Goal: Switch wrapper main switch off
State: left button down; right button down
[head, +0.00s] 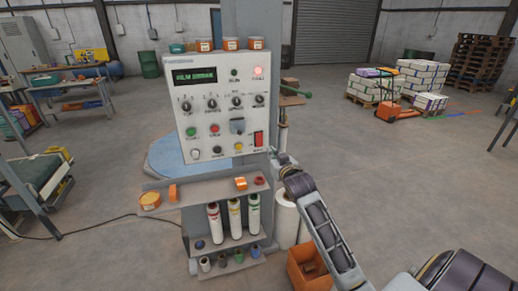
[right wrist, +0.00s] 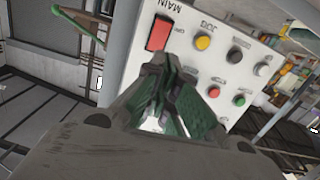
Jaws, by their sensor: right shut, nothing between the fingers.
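The wrapper's control panel (head: 222,100) stands upright, with a lit display that seems to read "FILM BREAK". The main switch (head: 258,139) is a red rocker at its lower right edge; I cannot tell which way it is tipped. In the right wrist view the red switch (right wrist: 158,33) sits beside the "MAIN" label, just beyond the fingertips. My right gripper (head: 273,152) is just right of and below the switch. In the right wrist view the right gripper (right wrist: 172,62) is shut and empty; contact with the panel cannot be told. My left gripper is out of view.
A red lamp (head: 258,71) glows at the panel's top right. A yellow button (right wrist: 203,42) lies next to the switch. Tubs (head: 230,43) stand on top of the panel. Below it a shelf (head: 205,192) holds bottles, and an orange bin (head: 303,268) stands on the floor.

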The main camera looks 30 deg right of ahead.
aim_at(260, 144)
jog(key=shift+d+f+m+g, duration=0.3)
jog(key=shift+f+m+g, duration=0.15)
jog(key=shift+f, duration=0.45)
jog(key=shift+r, duration=0.1)
jog(key=shift+p+x, duration=0.95)
jog(key=shift+x, duration=6)
